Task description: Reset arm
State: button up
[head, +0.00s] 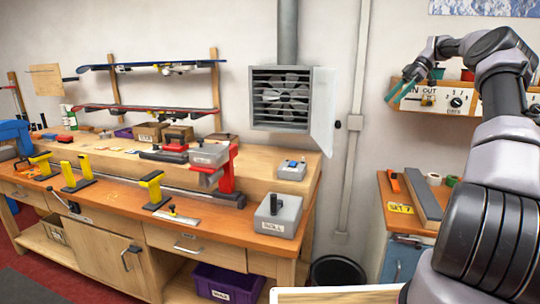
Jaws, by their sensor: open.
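My arm rises along the right side of the head view and bends over to the left at the top. My gripper (394,97) hangs at its end, with teal fingers pointing down and left. It is open, and I see nothing between the fingers. It shows in front of the wall panel with a dial (456,102), well above the bench tops.
A long wooden workbench (225,225) with yellow clamps and grey boxes fills the left. A vented fan box (285,95) with its door open hangs on the wall. A smaller bench (398,217) stands right, a black bin (337,271) between the benches.

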jog(key=s+a+r+m+h, duration=0.2)
jog(key=s+a+r+h, duration=0.15)
jog(key=a, duration=0.45)
jog(key=s+a+r+m+h, duration=0.2)
jog(key=s+a+r, duration=0.25)
jog(key=a, duration=0.45)
jog(key=s+a+r+m+t+h, duration=0.1)
jog(key=s+a+m, duration=0.15)
jog(key=s, duration=0.35)
jog(key=s+a+r+m+t+h, duration=0.1)
jog(key=s+a+m+t, duration=0.1)
jog(key=s+m, duration=0.3)
jog(key=s+f+m+t, duration=0.1)
jog(key=s+f+m, duration=0.1)
jog(key=s, duration=0.5)
jog(key=s+f+m+t+y, duration=0.1)
jog(key=s+f+m+t, duration=0.1)
jog(key=s+m, duration=0.3)
jog(key=s+f+m+t, duration=0.1)
jog(key=s+m+t, duration=0.1)
jog(key=s, duration=0.8)
jog(key=shift+d+f+m, duration=0.35)
jog(key=shift+f+m, duration=0.05)
jog(key=shift+m, duration=0.45)
